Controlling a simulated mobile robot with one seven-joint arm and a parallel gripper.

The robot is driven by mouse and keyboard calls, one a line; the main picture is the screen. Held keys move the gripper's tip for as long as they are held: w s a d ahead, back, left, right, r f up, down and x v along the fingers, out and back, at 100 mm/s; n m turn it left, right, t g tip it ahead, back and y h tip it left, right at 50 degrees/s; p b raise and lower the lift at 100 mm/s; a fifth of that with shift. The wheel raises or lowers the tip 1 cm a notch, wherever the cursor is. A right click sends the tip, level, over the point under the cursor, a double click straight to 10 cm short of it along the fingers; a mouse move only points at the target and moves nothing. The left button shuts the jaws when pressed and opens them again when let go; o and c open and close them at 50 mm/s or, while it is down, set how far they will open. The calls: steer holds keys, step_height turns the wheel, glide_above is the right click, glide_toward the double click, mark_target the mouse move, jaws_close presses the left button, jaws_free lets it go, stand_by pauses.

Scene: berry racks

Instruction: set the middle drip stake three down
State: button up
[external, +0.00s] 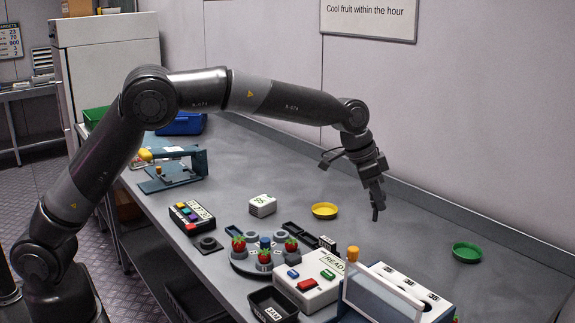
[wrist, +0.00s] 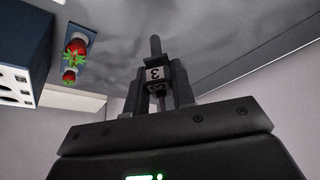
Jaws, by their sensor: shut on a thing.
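My gripper (external: 374,190) hangs over the right part of the bench, fingers pointing down, well above the surface. In the wrist view my gripper (wrist: 160,82) is shut on a grey drip stake (wrist: 155,46) with a white block marked 3. The stake stands straight out between the fingers, and its part behind them is hidden. In the external view it is hard to tell from the dark fingers. A white-topped blue box (external: 398,280) with several dark holes stands at the front right, to the right of and below my gripper. A corner of it shows in the wrist view (wrist: 20,82).
A clear panel (external: 380,300) with an orange knob stands before the holed box. A READY box (external: 308,292) and a round turntable (external: 245,268) with strawberries stand left. A yellow dish (external: 325,210) and a green dish (external: 467,252) lie on the bench. Bare bench lies below my gripper.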

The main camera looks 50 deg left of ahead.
steer(key=w+a+n+t+y, duration=0.1)
steer(key=a+n, duration=0.3)
steer(key=a, duration=1.5)
steer(key=w+a+n+y, duration=0.2)
steer(key=a+n, duration=0.1)
steer(key=a, duration=1.5)
steer(key=shift+n, duration=0.3)
steer(key=shift+w+a+f, duration=0.55)
steer(key=shift+a+f, duration=1.25)
steer(key=shift+a, duration=0.1)
steer(key=shift+w+a+f, duration=0.55)
steer(key=shift+a+f, duration=1.25)
steer(key=shift+a, duration=0.15)
steer(key=shift+w+a+f, duration=0.55)
steer(key=shift+a+f, duration=1.25)
steer(key=shift+a, duration=0.1)
steer(key=shift+f, duration=0.15)
steer(key=o, duration=1)
steer(key=shift+c, duration=0.2)
